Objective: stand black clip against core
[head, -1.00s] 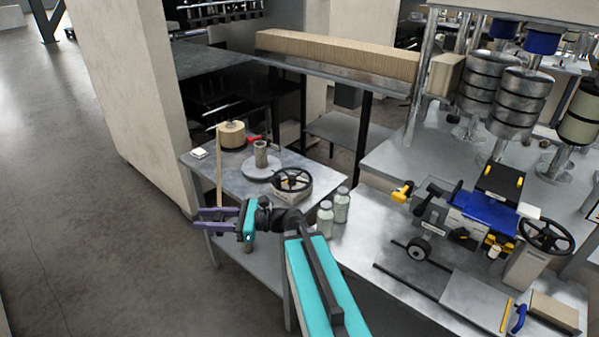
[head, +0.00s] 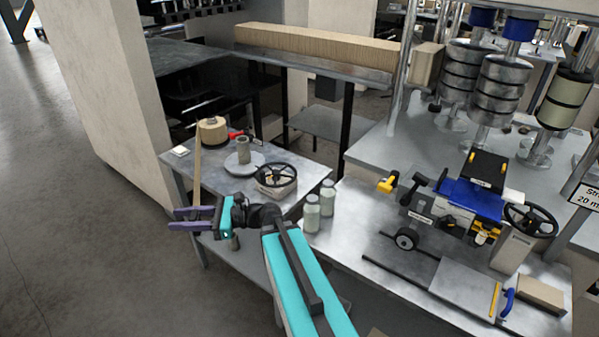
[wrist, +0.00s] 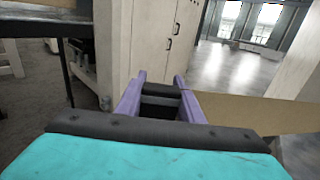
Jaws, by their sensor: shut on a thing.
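My gripper (head: 172,219) has purple fingers and is held out to the left, in front of the small grey table. In the wrist view, my gripper (wrist: 160,88) is shut on a black piece (wrist: 161,90) between its fingers, which looks like the black clip. In the head view I cannot make the clip out. A tube that looks like the core (head: 243,150) stands upright on a pale round plate (head: 236,165) on the small table, to the right of and beyond my gripper. The clip and the tube are well apart.
On the small table (head: 215,178) are a kraft roll (head: 213,131) with a hanging strip (head: 197,155), a red-handled tool (head: 238,134), a white block (head: 180,151) and a black handwheel (head: 277,175). Two jars (head: 312,213) stand on the machine bench at right. Open floor lies left.

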